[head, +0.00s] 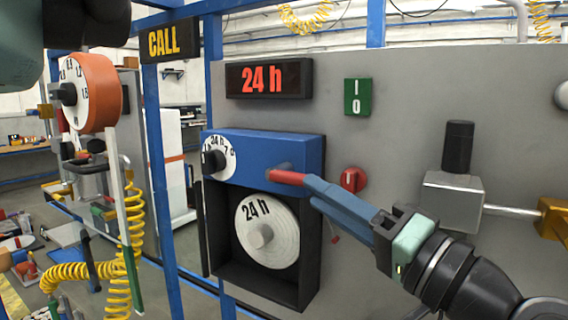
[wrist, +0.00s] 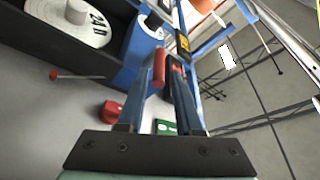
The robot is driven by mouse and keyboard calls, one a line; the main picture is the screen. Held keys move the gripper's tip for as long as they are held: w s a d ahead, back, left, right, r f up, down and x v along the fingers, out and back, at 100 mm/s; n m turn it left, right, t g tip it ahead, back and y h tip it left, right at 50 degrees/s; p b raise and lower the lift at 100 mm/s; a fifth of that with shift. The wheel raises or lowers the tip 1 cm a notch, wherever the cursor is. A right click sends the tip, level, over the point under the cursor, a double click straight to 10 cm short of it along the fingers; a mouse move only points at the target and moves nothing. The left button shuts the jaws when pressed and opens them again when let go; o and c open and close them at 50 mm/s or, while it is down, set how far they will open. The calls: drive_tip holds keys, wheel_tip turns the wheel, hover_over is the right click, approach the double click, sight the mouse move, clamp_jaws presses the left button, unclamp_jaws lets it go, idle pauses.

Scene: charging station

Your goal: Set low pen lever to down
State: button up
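A red lever handle (head: 287,176) sticks out from the front of a blue box (head: 265,150); I cannot tell for certain whether it is the low pen lever. It also shows in the wrist view (wrist: 158,68). My gripper (head: 308,186) has its long blue fingers reaching to the handle's outer end. In the wrist view my gripper (wrist: 163,75) has a gap between its fingers, with the handle close to the left finger and a sliver of space on the right. A thin red-ended pin lever (head: 335,238) is lower on the panel; it also shows in the wrist view (wrist: 75,76).
A white 24 h dial (head: 267,232) sits in a black recess below the blue box. A red knob (head: 353,180), a green I/O switch (head: 358,97) and a 24 h display (head: 269,78) are on the grey panel. A grey block with a black knob (head: 458,145) stands to the right.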

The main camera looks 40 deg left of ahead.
sight(282, 171)
drive_tip(key=p+x, duration=0.1)
drive_tip(key=x, duration=0.8)
drive_tip(key=shift+p, duration=0.35)
drive_tip(key=shift+w, duration=0.1)
clamp_jaws()
idle(0.8)
